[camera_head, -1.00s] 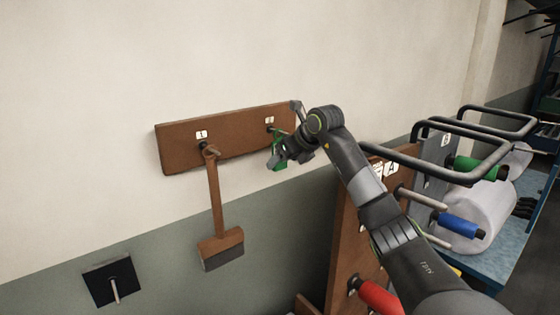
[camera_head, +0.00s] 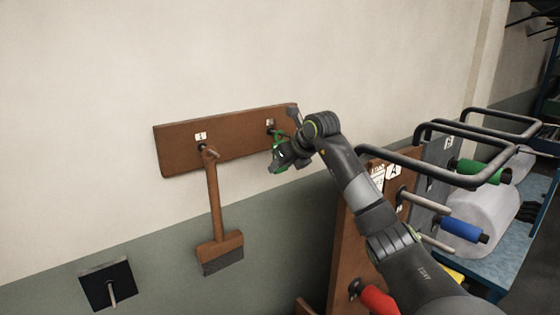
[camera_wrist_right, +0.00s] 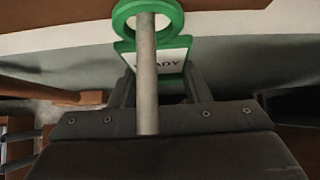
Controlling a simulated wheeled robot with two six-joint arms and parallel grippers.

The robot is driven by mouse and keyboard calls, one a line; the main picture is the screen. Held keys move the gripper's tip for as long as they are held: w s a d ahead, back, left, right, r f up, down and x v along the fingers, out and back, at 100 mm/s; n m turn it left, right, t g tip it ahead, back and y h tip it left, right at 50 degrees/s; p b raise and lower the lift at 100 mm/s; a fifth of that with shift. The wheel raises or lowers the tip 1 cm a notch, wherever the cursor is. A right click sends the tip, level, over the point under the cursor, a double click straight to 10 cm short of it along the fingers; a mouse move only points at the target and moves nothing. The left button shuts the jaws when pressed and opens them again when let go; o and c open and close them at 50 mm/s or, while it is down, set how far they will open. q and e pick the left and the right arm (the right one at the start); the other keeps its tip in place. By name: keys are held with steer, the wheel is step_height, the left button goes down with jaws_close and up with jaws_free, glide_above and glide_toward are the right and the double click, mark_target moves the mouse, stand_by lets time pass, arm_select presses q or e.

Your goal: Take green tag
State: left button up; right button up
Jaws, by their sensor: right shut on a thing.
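The green tag (camera_head: 280,140) is at the right peg of the brown wall board (camera_head: 180,149). In the right wrist view the tag (camera_wrist_right: 178,20) shows a green ring and a white label reading partly "ADY". A grey peg (camera_wrist_right: 147,75) crosses in front of the ring; I cannot tell whether the ring is still around it. My right gripper (camera_head: 277,160) is shut on the tag's lower part, just below the peg. The fingers (camera_wrist_right: 158,95) show at both sides of the label. My left gripper is in neither view.
A brown brush (camera_head: 219,250) hangs from the board's left peg. A black plate with a peg (camera_head: 107,284) is lower left on the wall. At right stand a brown panel with pegs (camera_head: 345,235), black rail handles (camera_head: 440,175) and blue and green rolls (camera_head: 460,229).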

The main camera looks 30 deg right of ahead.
steer(key=shift+s+r, duration=0.1)
steer(key=shift+s, duration=0.15)
steer(key=shift+s+r, duration=0.15)
steer(key=shift+s, duration=0.25)
steer(key=shift+s+d+b, duration=0.15)
steer(key=shift+s+b, duration=0.2)
steer(key=shift+s, duration=0.2)
steer(key=s, duration=0.1)
steer(key=s+b, duration=0.1)
steer(key=s, duration=0.2)
steer(key=shift+s+d+r, duration=0.1)
steer(key=shift+s+r, duration=0.15)
steer(key=shift+r, duration=0.05)
